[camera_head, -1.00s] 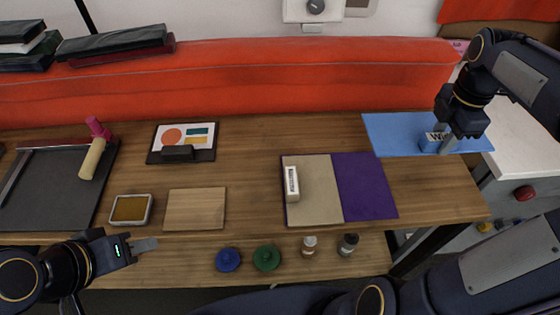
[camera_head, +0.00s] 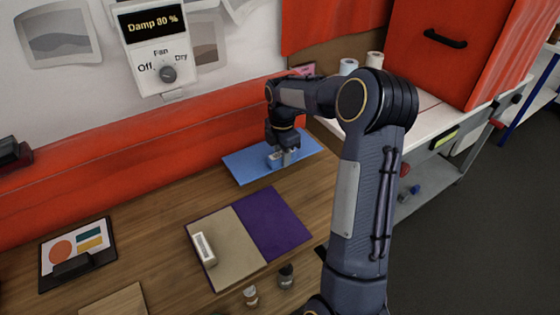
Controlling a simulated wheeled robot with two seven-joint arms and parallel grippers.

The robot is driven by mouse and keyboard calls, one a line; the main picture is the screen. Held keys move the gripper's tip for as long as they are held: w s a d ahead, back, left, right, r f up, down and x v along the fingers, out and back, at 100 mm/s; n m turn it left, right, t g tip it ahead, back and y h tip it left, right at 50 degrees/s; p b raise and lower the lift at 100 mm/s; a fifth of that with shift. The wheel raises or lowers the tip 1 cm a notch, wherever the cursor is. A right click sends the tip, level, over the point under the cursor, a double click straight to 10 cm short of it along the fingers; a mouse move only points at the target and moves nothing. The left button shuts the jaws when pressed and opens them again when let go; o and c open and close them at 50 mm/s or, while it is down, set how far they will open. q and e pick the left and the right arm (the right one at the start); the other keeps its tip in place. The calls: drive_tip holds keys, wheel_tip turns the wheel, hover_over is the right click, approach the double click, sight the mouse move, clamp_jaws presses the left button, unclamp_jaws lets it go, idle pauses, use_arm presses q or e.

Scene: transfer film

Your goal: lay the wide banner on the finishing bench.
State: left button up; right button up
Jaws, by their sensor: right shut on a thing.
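The blue sheet (camera_head: 245,170), which I take for the wide banner, is flat at the far right end of the wooden table, reaching toward its edge. I cannot tell whether it touches the wood. My right gripper (camera_head: 285,154) points down over it and is shut on the small block (camera_head: 274,161) on the sheet; the gripper partly covers this block. A white-topped bench (camera_head: 427,114) stands to the right, partly hidden behind my right arm; no label shows whether it is the finishing bench. My left gripper is out of view.
A beige and purple board (camera_head: 272,220) with a white block (camera_head: 204,248) lies on the wooden table (camera_head: 150,228). Two small bottles stand in front. White rolls (camera_head: 349,66) and a red cabinet (camera_head: 440,65) are at the back.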

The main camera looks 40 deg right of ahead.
drive_tip(key=shift+w+f, duration=0.35)
drive_tip(key=shift+f, duration=1.6)
drive_tip(key=shift+f, duration=0.2)
drive_tip(key=o, duration=1.1)
drive_tip(key=shift+c, duration=0.2)
